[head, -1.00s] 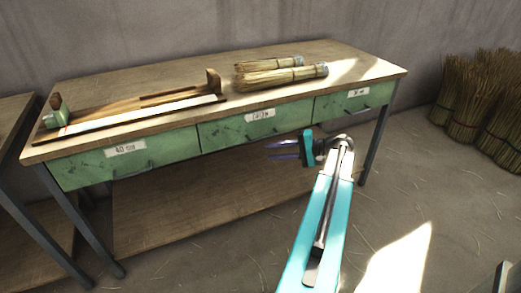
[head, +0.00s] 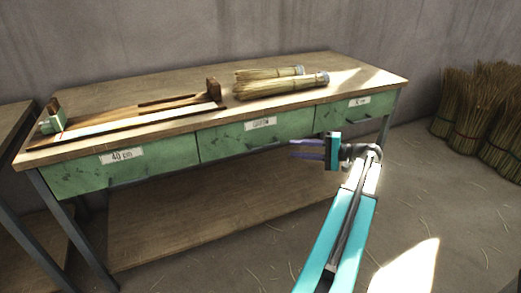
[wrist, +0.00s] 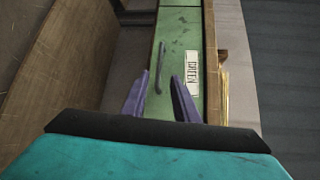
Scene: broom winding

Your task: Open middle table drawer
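The middle table drawer (head: 222,140) has a worn green front with a white label and a dark bar handle (head: 268,138). It is shut, flush with its neighbours. My gripper (head: 291,149) is in front of the table, to the lower right of this handle, fingers pointing left in the head view. In the wrist view, the green drawer front (wrist: 186,30) carries a label reading GREEN, and the handle (wrist: 160,68) appears between the tips of my two purple fingers (wrist: 158,76). The fingers are apart and empty. I cannot tell how far the handle is from them.
The wooden table (head: 190,86) holds two straw bundles (head: 280,86) and a long wooden device (head: 130,113). Green drawers flank the middle one, and a low shelf (head: 190,215) lies below. Straw bundles (head: 480,120) stand at right. Another table (head: 12,130) stands at left.

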